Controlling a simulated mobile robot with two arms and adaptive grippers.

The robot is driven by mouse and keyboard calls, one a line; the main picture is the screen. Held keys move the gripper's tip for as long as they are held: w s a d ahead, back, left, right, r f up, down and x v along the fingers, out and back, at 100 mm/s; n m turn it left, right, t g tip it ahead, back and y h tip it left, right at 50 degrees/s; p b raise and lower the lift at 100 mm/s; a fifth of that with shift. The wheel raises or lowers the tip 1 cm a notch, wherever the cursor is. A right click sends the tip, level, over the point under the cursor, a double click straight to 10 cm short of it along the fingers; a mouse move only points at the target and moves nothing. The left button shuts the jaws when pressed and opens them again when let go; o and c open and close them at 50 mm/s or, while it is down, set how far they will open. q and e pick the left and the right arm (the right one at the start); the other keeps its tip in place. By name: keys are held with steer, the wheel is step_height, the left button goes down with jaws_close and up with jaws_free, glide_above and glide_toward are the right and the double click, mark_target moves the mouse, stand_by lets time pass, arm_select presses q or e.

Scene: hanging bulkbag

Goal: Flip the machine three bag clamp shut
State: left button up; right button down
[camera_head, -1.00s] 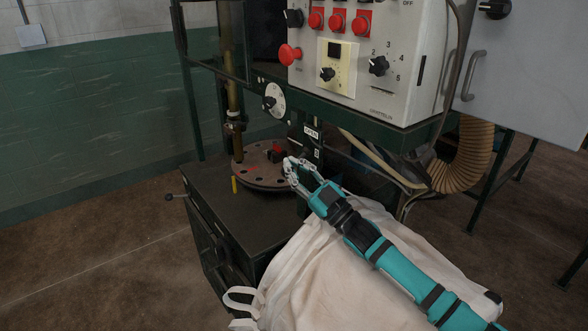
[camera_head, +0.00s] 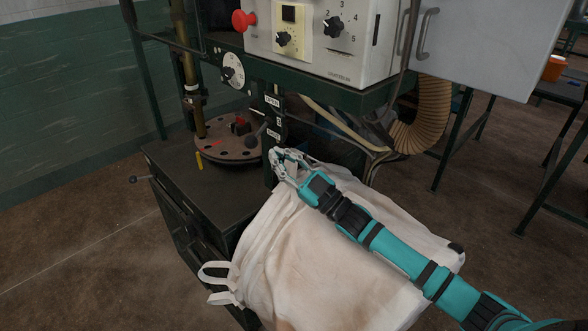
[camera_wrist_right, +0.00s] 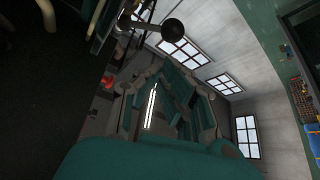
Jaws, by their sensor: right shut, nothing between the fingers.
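The machine's green post (camera_head: 280,118) carries an "OPEN" label (camera_head: 272,100) and a second label lower down. A lever with a dark ball knob (camera_head: 252,139) sticks out beside the lower label, tilted down to the left. The ball (camera_wrist_right: 172,31) also shows at the top of the right wrist view. My right gripper (camera_head: 279,157) is shut and empty, just below and right of the knob and apart from it. It sits over the top of the white bulk bag (camera_head: 340,245), whose upper attachment is partly hidden by my gripper. My left gripper is not in view.
A grey control box (camera_head: 335,40) with a red button (camera_head: 243,20) overhangs the area. A round drilled plate (camera_head: 228,148) lies on the dark cabinet (camera_head: 200,190). A ribbed hose (camera_head: 425,115) hangs at right. Floor is open at left.

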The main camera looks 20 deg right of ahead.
steer(key=v, duration=0.5)
steer(key=shift+s, duration=0.1)
steer(key=shift+f, duration=0.1)
stand_by(0.3)
